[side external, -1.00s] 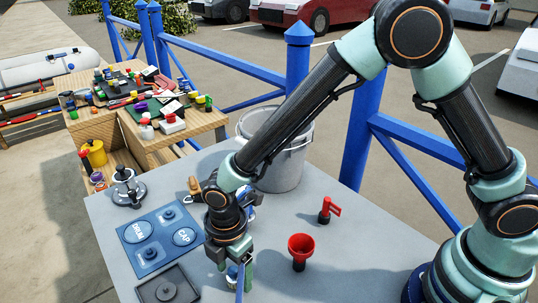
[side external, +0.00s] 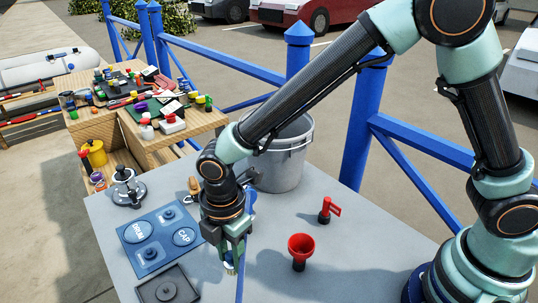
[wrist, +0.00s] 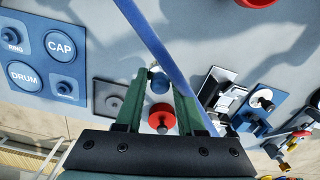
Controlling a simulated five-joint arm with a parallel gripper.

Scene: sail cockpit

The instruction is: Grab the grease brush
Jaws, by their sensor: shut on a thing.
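My gripper (side external: 232,258) is over the front part of the grey table, pointing down. In the wrist view its two green fingers (wrist: 158,78) close in on a slim object, taken to be the grease brush (wrist: 162,118). Its red top shows between the fingers and a blue part lies near the fingertips. In the side view a small yellowish tip of the brush (side external: 231,269) shows just below the fingers; the rest is hidden by them. I cannot tell how far the tip is from the table.
A red funnel (side external: 301,246) and a red-handled part (side external: 328,210) stand right of the gripper. A blue board marked DRUM and CAP (side external: 158,262) and a dark tray (side external: 187,272) lie left. A grey bucket (side external: 285,165) stands behind. A thin blue strip (side external: 240,287) runs beside the gripper.

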